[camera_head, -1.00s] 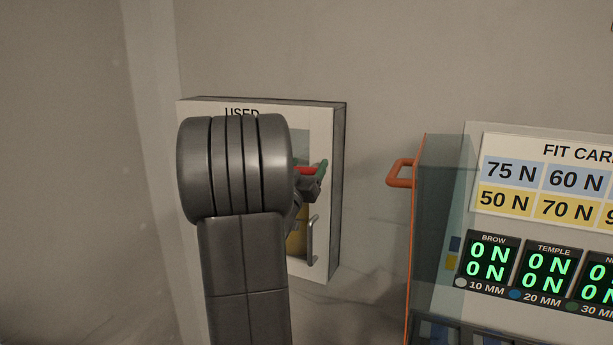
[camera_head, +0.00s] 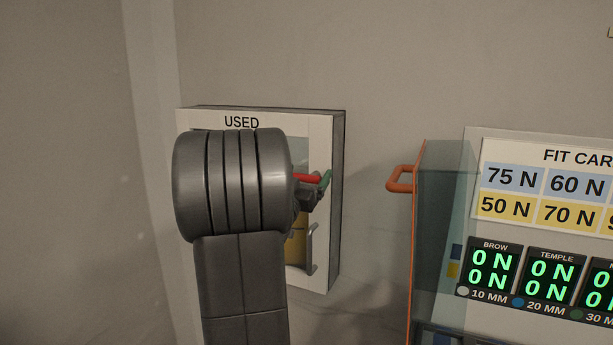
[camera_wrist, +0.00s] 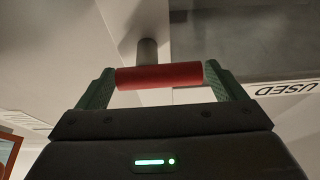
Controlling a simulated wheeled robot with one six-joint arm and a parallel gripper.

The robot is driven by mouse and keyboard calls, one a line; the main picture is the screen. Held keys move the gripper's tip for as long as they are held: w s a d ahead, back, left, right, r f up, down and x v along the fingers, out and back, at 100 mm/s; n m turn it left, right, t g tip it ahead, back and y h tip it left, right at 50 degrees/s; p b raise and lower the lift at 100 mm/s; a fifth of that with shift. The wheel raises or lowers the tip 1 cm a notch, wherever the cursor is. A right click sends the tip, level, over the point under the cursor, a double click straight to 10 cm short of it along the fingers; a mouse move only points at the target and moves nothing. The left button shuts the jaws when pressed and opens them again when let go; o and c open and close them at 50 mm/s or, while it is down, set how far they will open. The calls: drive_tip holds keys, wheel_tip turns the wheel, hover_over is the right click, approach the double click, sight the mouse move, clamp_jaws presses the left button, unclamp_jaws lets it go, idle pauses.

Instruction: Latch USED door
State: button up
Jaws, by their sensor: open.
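The USED cabinet (camera_head: 325,130) is a pale box on the wall with a glazed door, mostly hidden behind my arm. Its door looks closed, but the latch fit cannot be told. A grey bar handle (camera_head: 312,250) is at the door's lower right. A red latch grip (camera_head: 307,178) is at the door's right side; in the wrist view the red grip (camera_wrist: 160,77) lies crosswise on a grey stem. My gripper (camera_wrist: 160,68) is open, with green fingers at both ends of the red grip; contact is unclear. My gripper (camera_head: 318,186) is partly hidden in the head view.
Right of the cabinet stands a clear panel with an orange edge and orange handle (camera_head: 399,181). Further right is a board with the fit card (camera_head: 540,182) and green displays (camera_head: 490,268). Bare wall lies between cabinet and panel.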

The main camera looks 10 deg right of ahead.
drive_tip(key=b+v, duration=0.3)
drive_tip(key=v, duration=1)
drive_tip(key=shift+s, duration=0.3)
drive_tip(key=shift+a, duration=0.15)
drive_tip(key=p+x, duration=0.3)
drive_tip(key=x, duration=1.1)
drive_tip(key=shift+w, duration=0.1)
drive_tip(key=shift+f+n+p, duration=0.1)
drive_tip(key=shift+n+p, duration=0.3)
drive_tip(key=shift+p, duration=0.05)
drive_tip(key=shift+f+y, duration=0.1)
drive_tip(key=shift+y, duration=0.3)
drive_tip(key=shift+b, duration=0.35)
